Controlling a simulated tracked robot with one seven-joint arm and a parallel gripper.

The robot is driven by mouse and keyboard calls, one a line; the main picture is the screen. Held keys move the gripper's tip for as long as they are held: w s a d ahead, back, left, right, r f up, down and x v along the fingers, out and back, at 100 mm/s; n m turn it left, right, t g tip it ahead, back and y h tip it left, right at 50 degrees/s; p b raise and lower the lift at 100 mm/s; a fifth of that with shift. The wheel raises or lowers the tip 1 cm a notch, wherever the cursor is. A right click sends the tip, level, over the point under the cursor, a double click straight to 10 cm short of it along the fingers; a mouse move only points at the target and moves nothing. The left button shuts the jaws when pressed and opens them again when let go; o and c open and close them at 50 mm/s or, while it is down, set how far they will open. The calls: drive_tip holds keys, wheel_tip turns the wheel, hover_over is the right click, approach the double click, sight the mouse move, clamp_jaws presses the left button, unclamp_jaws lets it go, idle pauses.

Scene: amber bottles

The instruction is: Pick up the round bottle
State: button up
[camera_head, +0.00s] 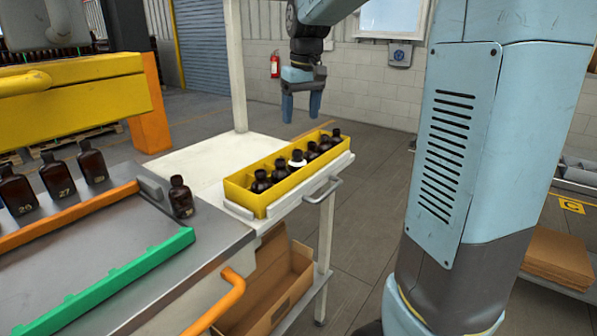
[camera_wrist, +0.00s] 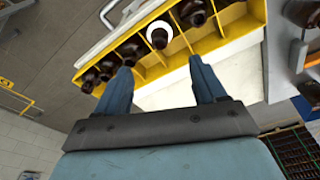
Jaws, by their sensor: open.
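A yellow crate (camera_head: 262,197) on the white cart holds a row of several dark amber bottles with black caps. One bottle (camera_head: 297,158) near the middle has a white ring around its neck; it also shows in the wrist view (camera_wrist: 158,35). A lone dark bottle (camera_head: 181,197) stands at the right end of the metal conveyor. Which bottle is the round one is not clear; the crate walls hide the lower bodies. My gripper (camera_head: 302,105) is open and empty, above and apart from the crate. In the wrist view its fingers (camera_wrist: 160,68) point toward the crate.
The white cart top (camera_head: 205,160) is bare behind the crate. A metal handle (camera_head: 322,190) juts from the cart's right side. An open cardboard box (camera_head: 270,285) sits below.

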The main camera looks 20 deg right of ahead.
sight(298, 151)
drive_tip(key=f, duration=0.3)
drive_tip(key=w+f, duration=0.1)
drive_tip(key=f, duration=0.1)
drive_tip(key=w+f, duration=0.1)
drive_tip(key=f, duration=0.2)
drive_tip(key=shift+a+f, duration=0.15)
drive_tip(key=shift+f, duration=2.9)
